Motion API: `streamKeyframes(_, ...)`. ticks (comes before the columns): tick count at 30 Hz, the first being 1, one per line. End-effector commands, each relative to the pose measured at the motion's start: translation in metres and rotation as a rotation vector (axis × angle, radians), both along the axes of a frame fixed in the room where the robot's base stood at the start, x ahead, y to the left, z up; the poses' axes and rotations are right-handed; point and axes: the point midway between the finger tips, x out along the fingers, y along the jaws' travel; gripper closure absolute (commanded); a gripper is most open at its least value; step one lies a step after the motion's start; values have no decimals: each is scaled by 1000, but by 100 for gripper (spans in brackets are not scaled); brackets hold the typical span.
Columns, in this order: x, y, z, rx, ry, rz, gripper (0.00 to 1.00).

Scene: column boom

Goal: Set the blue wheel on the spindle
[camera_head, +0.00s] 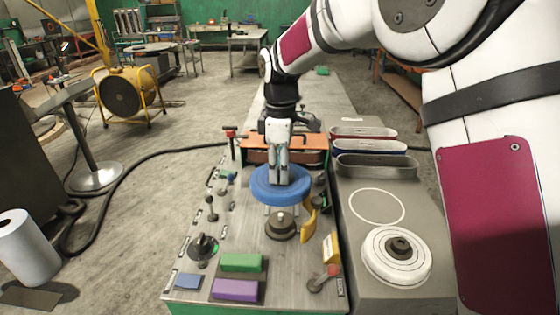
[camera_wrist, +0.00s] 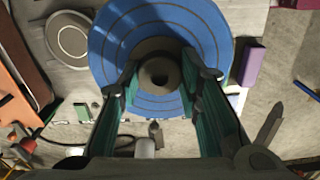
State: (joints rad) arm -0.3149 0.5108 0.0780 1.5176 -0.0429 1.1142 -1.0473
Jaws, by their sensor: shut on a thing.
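The blue wheel (camera_head: 262,191) is held flat by its dark hub in my gripper (camera_head: 279,180). In the wrist view, the fingers are shut on either side of the hub (camera_wrist: 160,74), and the blue wheel (camera_wrist: 112,45) spreads around them. The spindle (camera_head: 281,225), a dark round base with a pale metal tip, stands on the grey panel just in front of the wheel in the head view. The wheel is apart from the spindle and looks raised above the panel; its exact height is hard to tell. The spindle is not clearly visible in the wrist view.
A white wheel (camera_head: 384,262) lies on the right bench near an empty white ring outline (camera_head: 377,205). Green (camera_head: 242,262) and purple (camera_head: 235,290) blocks sit at the panel's front. A yellow part (camera_head: 308,224), levers and knobs surround the spindle. Oval trays (camera_head: 375,166) stand behind right.

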Motion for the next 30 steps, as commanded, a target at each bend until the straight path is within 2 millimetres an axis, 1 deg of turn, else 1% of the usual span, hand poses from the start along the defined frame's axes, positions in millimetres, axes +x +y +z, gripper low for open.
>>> streamKeyframes(30, 0, 0, -65, 0, 0, 0, 100)
